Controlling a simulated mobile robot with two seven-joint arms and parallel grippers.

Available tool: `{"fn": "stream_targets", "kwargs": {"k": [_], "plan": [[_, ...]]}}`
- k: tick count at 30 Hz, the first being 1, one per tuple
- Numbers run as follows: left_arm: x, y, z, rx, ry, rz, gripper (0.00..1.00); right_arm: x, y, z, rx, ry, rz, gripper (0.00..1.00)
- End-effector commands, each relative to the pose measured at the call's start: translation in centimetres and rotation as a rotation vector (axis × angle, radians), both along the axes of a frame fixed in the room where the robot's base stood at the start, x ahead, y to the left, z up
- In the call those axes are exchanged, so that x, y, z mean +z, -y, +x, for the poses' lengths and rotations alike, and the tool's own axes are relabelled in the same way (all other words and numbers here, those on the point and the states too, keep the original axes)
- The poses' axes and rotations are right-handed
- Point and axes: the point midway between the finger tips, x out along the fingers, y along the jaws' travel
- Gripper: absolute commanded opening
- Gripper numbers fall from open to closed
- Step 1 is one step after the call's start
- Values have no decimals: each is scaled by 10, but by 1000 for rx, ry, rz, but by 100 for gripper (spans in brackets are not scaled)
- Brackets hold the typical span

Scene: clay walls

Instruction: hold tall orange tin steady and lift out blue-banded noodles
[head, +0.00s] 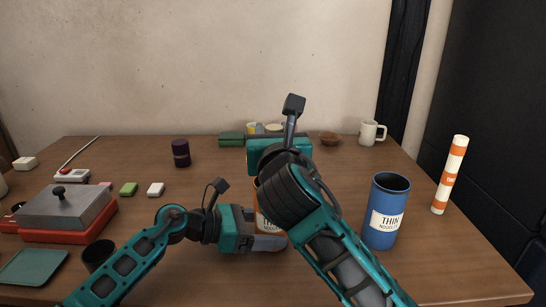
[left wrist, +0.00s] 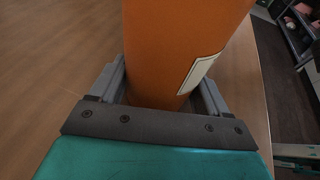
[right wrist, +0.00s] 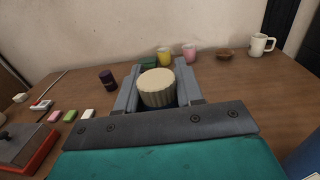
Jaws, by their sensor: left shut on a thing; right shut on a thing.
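The tall orange tin (head: 262,205) stands on the table, partly hidden behind my right arm in the head view. My left gripper (head: 270,241) is shut around its lower part. In the left wrist view the tin (left wrist: 180,45) sits between both fingers, with a cream label on its side. My right gripper (right wrist: 157,84) is shut on the noodles (right wrist: 156,80), whose round, ridged cream top shows between the fingers.
A blue tin labelled THIN NOODLES (head: 384,232) stands at right, near an orange-banded white bundle (head: 449,175). A white mug (head: 371,133) and brown bowl (head: 330,138) are at the back. A red-based grey box (head: 68,208) and dark cup (head: 98,256) are at left.

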Motion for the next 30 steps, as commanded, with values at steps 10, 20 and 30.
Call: {"fn": "stream_targets", "kwargs": {"k": [10, 20, 30], "plan": [[-1, 0, 0, 0, 0, 1, 60, 95, 0, 0, 0, 7, 1, 0], [-1, 0, 0, 0, 0, 1, 60, 129, 0, 0, 0, 1, 1, 0], [-1, 0, 0, 0, 0, 1, 81, 130, 0, 0, 0, 0, 1, 0]]}}
